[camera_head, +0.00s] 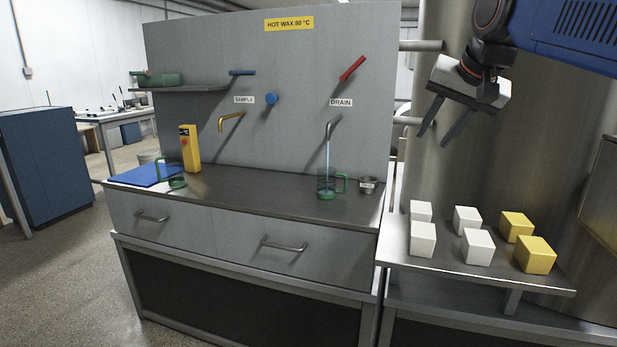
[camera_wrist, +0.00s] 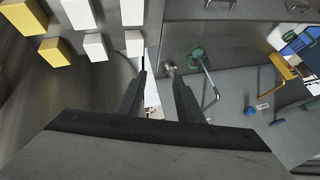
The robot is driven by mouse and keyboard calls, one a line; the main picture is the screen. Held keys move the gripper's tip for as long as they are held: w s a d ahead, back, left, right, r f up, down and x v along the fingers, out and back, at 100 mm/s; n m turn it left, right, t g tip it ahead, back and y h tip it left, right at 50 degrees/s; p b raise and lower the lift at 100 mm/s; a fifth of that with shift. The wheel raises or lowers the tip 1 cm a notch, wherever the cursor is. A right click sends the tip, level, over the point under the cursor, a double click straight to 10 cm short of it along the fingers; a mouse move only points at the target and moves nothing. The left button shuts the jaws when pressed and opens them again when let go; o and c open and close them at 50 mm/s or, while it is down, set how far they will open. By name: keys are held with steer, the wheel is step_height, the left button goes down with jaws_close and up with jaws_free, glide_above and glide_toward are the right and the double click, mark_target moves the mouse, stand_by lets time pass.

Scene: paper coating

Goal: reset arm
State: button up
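My gripper (camera_head: 436,138) hangs in the air at the upper right of the head view, above the shelf with the blocks and in front of a large metal cylinder (camera_head: 470,170). Its two fingers point down and to the left, with a clear gap and nothing between them. In the wrist view, the fingers of my gripper (camera_wrist: 160,74) are also apart and empty. They touch nothing.
A green-handled glass mug (camera_head: 327,184) stands under the drain spout (camera_head: 333,124), with a stream running into it. A small metal cup (camera_head: 368,185) stands beside it. White and yellow blocks (camera_head: 535,255) sit on the right shelf. A red lever (camera_head: 352,68) is on the panel.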

steer(key=s+f+n+g, duration=0.1)
steer(key=s+f, duration=0.7)
steer(key=f, duration=0.3)
steer(key=s+d+f+n+g, duration=0.1)
steer(key=s+f+n, duration=0.1)
steer(key=s+f, duration=0.6)
steer(key=s+d+f+n+h, duration=0.1)
steer(key=s+f, duration=0.7)
steer(key=f, duration=0.8)
steer(key=shift+s+d+n+g, duration=0.25)
steer(key=shift+s+n+g, duration=0.1)
steer(key=shift+n+g, duration=0.05)
